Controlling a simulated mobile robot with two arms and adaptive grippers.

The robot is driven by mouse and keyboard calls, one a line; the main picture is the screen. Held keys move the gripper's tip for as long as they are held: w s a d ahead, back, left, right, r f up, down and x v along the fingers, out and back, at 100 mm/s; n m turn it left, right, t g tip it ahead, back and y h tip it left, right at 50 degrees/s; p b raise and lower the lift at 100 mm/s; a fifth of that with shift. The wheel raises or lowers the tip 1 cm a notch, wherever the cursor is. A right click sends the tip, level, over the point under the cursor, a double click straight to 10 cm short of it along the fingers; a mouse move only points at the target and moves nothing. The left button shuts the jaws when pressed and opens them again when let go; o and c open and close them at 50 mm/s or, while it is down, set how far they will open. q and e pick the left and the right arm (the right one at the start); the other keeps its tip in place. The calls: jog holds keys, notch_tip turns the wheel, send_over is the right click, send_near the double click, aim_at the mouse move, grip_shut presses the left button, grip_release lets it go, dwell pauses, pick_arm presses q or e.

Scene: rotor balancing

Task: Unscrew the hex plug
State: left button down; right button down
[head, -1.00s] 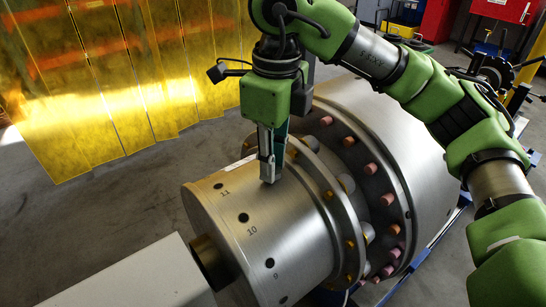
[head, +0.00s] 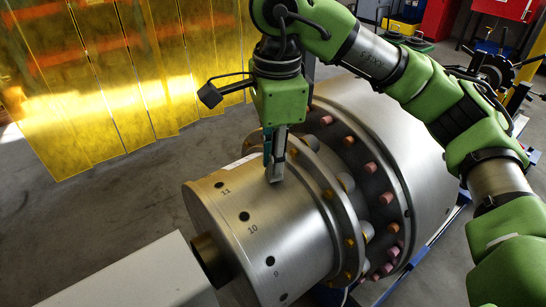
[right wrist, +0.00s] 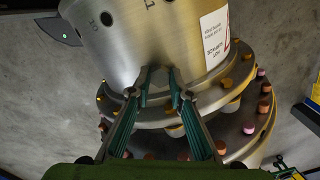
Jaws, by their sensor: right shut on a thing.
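My right gripper (head: 274,177) points down at the top of the silver rotor drum (head: 240,205), its fingertips at the drum's curved surface near the flange. In the right wrist view the two fingertips (right wrist: 158,74) are close together against the drum (right wrist: 105,50). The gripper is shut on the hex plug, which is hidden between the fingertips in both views. I cannot tell how far the plug stands out of its hole. Dark holes (head: 244,216) with numbers such as 10 and 11 run around the drum. My left gripper is not in view.
A flange with yellow and pink bolts (head: 386,198) and a larger silver cylinder (head: 430,165) lie right of the gripper. A pale grey block (head: 135,280) and a brass-coloured shaft (head: 207,258) are at the drum's near end. Yellow curtains (head: 100,80) hang behind, with bare floor before them.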

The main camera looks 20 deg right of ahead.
jog(key=n, duration=0.2)
jog(key=shift+n, duration=0.3)
jog(key=n, duration=0.3)
jog(key=shift+r+n, duration=0.1)
jog(key=shift+n, duration=0.2)
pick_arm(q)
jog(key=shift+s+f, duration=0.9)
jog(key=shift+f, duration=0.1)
pick_arm(e)
jog(key=n, duration=0.5)
jog(key=shift+s, duration=0.1)
